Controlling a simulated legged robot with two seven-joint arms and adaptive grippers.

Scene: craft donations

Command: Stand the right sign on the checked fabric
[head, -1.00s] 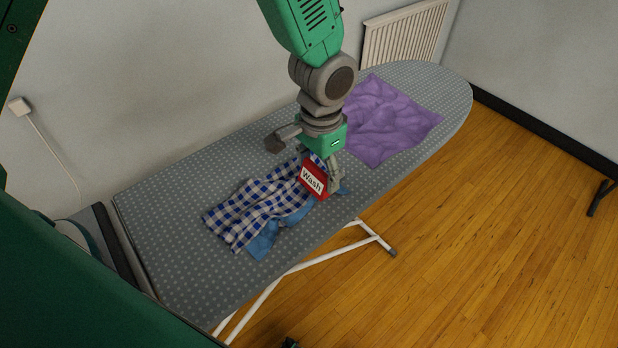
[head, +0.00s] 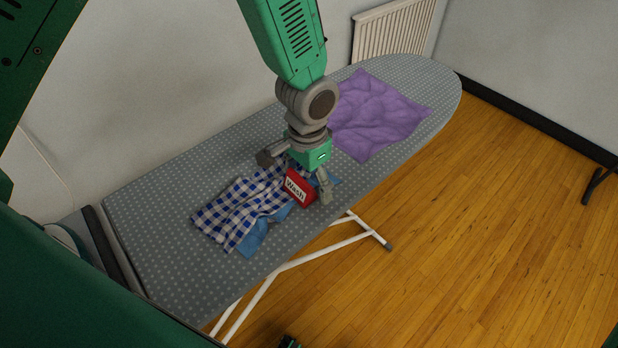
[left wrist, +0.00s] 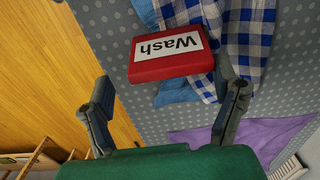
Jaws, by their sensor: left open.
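The red sign (head: 299,188) with a white "Wash" label is upright or nearly so at the right end of the blue-and-white checked fabric (head: 235,213). In the left wrist view the sign (left wrist: 172,55) lies in front of the fingertips, over checked and blue cloth. Whether its whole base rests on the checked fabric (left wrist: 247,35) cannot be told. My left gripper (head: 297,175) is open, its fingers spread to either side of the sign. It also shows open in the left wrist view (left wrist: 165,105), with nothing between its fingers.
A plain blue cloth (head: 255,238) shows under the checked fabric. A crumpled purple cloth (head: 380,115) lies farther along the dotted ironing board (head: 170,275). Bare board lies around the cloths. A radiator (head: 390,35) stands against the wall behind.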

